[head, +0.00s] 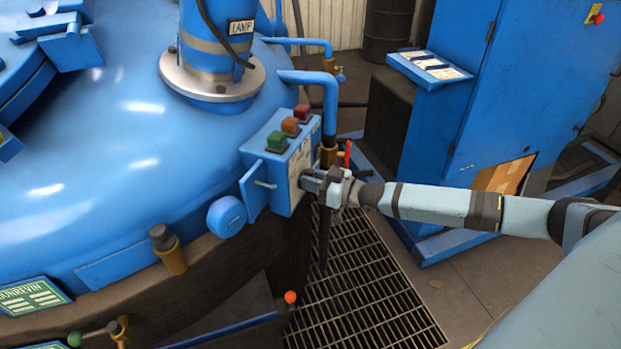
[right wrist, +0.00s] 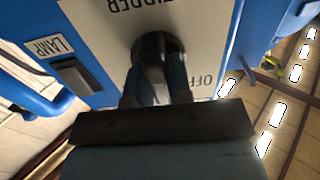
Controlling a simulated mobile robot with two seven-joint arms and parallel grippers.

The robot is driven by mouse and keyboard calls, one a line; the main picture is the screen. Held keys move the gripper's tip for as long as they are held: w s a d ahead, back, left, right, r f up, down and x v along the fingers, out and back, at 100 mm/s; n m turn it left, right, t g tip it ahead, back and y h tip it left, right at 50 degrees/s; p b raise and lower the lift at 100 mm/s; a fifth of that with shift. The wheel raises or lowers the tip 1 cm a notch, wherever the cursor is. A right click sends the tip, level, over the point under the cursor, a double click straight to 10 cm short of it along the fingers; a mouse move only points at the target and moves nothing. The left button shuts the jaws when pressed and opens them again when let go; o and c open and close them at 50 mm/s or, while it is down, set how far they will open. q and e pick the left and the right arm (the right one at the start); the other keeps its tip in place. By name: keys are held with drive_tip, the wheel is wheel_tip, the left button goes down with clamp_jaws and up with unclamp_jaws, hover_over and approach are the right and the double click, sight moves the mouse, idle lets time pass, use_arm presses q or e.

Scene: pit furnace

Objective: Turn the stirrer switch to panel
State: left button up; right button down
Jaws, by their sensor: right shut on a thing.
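The stirrer control box (head: 281,162) is a blue box on the side of the big blue vessel, with green, orange and red buttons on top. Its white label face shows in the right wrist view (right wrist: 105,40), with part of the stirrer lettering upside down. The stirrer switch (right wrist: 158,48) is a dark round knob on that face. My right gripper (head: 318,183) is at the box face; in the right wrist view its fingers (right wrist: 158,85) are shut on the knob. The knob's pointer and most position marks are hidden by the fingers. My left gripper is not in view.
A black lamp switch (right wrist: 75,76) sits beside the label. Blue pipes (head: 325,95) with brass valves rise behind the box. A blue cabinet (head: 490,90) with a sloped panel (head: 430,66) stands at right. Floor grating (head: 355,285) lies below my right arm.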

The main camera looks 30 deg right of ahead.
drive_tip(key=c, duration=1)
unclamp_jaws()
drive_tip(key=shift+c, duration=0.2)
drive_tip(key=p+v, duration=0.1)
drive_tip(key=v, duration=1.2)
drive_tip(key=shift+s, duration=0.4)
drive_tip(key=shift+d+f, duration=0.1)
